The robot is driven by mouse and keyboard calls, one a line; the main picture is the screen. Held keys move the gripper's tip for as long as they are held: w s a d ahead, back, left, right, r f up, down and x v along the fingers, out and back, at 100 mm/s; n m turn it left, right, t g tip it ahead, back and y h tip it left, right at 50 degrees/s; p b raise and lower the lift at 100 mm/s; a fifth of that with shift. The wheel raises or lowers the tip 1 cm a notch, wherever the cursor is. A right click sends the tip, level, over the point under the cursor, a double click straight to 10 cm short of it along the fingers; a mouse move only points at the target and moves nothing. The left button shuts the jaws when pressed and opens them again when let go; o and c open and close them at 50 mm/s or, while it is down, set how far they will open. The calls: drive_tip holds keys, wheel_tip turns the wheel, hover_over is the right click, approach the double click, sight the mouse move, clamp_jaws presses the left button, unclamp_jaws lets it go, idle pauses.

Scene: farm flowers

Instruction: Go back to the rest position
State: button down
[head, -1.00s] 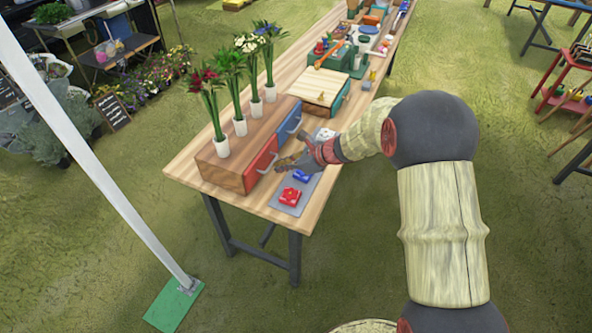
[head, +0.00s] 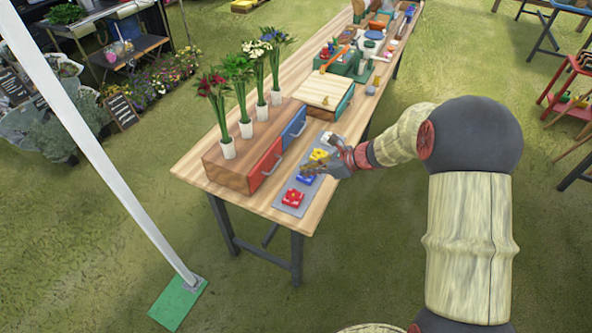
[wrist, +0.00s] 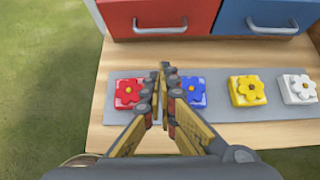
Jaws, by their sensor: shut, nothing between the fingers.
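My gripper (head: 310,168) is shut and empty. In the head view it hangs over the grey strip (head: 285,206) at the table's near side, close to the blue flower block (head: 305,177). In the wrist view my gripper's fingertips (wrist: 165,72) meet between the red flower block (wrist: 129,93) and the blue flower block (wrist: 192,92). The yellow flower block (wrist: 247,90) and the white flower block (wrist: 297,88) sit to the right on the same strip (wrist: 218,112). I cannot tell the exact height of the fingers above it.
A wooden drawer box with a red drawer (head: 265,166) and a blue drawer (head: 293,130) stands beside the strip, both drawers shut. Several flower vases (head: 227,147) stand on top of it. More goods crowd the table's far end. A white pole (head: 110,165) rises at the left.

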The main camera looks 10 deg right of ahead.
drive_tip(key=p+v, duration=0.1)
drive_tip(key=v, duration=0.3)
